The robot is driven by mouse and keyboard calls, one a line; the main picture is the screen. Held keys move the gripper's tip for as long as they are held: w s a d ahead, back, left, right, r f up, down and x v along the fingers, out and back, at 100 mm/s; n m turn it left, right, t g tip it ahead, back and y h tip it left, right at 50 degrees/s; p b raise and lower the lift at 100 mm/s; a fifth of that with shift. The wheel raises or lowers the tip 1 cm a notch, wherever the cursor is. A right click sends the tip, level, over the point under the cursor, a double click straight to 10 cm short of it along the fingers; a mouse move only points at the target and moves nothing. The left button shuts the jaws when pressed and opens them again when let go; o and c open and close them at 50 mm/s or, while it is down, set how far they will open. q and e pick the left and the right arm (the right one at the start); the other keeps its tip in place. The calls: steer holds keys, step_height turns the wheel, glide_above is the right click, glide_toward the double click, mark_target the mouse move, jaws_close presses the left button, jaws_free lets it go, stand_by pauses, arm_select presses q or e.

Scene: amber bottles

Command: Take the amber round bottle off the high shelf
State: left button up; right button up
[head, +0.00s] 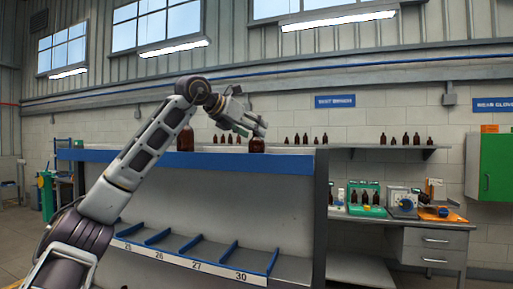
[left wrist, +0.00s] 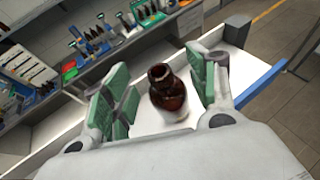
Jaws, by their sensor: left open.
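An amber round bottle (head: 257,146) stands upright on the top of the high blue-edged shelf (head: 290,162), near its right end. In the left wrist view the amber bottle (left wrist: 172,98) stands on the white shelf top, between my two green-padded fingers, with a gap on each side. My left gripper (head: 246,118) is open, tilted down from the left, just above and beside the bottle's neck; it also shows in the left wrist view (left wrist: 163,84). My right gripper is in neither view.
Another amber bottle (head: 186,139) stands on the shelf top further left, beside my arm. Smaller bottles sit along a back wall shelf (head: 428,148). A workbench (head: 400,215) with trays and tools is at the right. Numbered blue-divided bins (head: 198,262) are below.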

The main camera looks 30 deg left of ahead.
arm_select(q)
steer(key=shift+x, duration=1.25)
steer(key=shift+f, duration=0.1)
jaws_close()
